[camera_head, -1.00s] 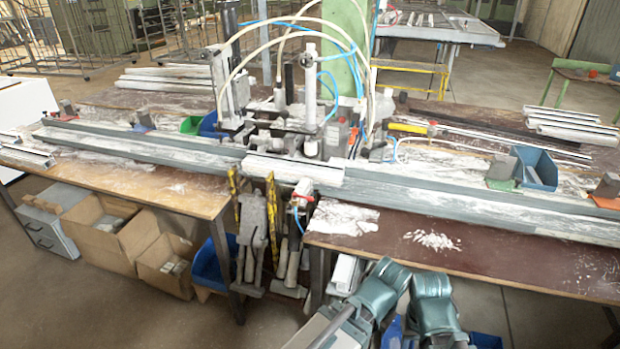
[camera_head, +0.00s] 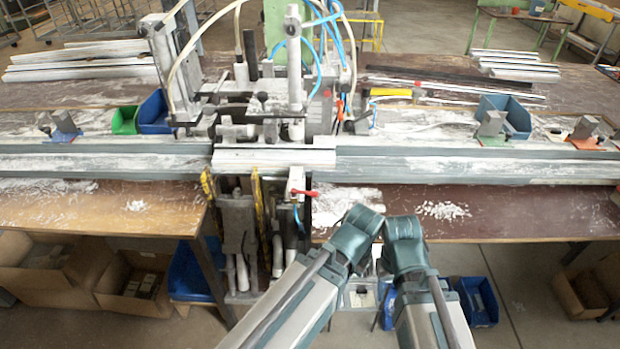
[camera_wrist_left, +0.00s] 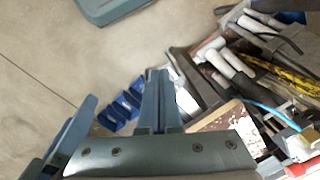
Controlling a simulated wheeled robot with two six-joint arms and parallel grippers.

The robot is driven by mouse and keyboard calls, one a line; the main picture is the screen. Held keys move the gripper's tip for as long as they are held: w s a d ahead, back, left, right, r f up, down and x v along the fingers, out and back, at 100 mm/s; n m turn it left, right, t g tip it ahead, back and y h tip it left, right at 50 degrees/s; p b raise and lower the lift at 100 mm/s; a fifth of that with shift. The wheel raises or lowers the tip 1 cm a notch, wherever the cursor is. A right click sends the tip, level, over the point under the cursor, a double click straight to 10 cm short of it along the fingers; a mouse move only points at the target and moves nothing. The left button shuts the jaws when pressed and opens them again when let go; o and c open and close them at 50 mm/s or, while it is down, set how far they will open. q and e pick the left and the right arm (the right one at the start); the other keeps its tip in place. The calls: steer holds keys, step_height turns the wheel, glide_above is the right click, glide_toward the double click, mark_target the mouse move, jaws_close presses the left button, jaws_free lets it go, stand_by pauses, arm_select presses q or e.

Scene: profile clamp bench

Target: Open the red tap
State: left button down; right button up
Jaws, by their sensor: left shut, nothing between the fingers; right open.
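The red tap (camera_head: 305,193) is a small red lever on a pale valve block at the front of the clamp machine, below the bench edge. Its lever points right in the head view. In the left wrist view, a red part (camera_wrist_left: 303,168) shows at the lower right corner. My left gripper (camera_wrist_left: 161,75) is shut and empty, pointing over the floor, apart from the tap. In the head view my arms hide it.
The clamp machine (camera_head: 275,158) and long grey rails (camera_head: 450,168) cross the bench. Hammers and tools (camera_head: 240,235) hang left of the tap. Blue bins (camera_head: 478,300) stand below the bench at right. Cardboard boxes (camera_head: 135,285) are at lower left.

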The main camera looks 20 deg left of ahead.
arm_select(q)
steer(key=shift+d, duration=0.1)
steer(key=w+a+r+n+t+p, duration=0.2)
steer(key=w+a+r+p, duration=0.5)
steer(key=w+r+p, duration=0.2)
steer(key=w+a+r+n+t+p, duration=0.2)
steer(key=w+a+r+p, duration=0.5)
steer(key=w, duration=0.7)
step_height(320, 180, up, 4)
steer(key=shift+a+f+n+h+p, duration=0.15)
steer(key=shift+f+n+h+p, duration=0.2)
steer(key=shift+p, duration=0.8)
step_height(320, 180, down, 11)
steer(key=b, duration=1.1)
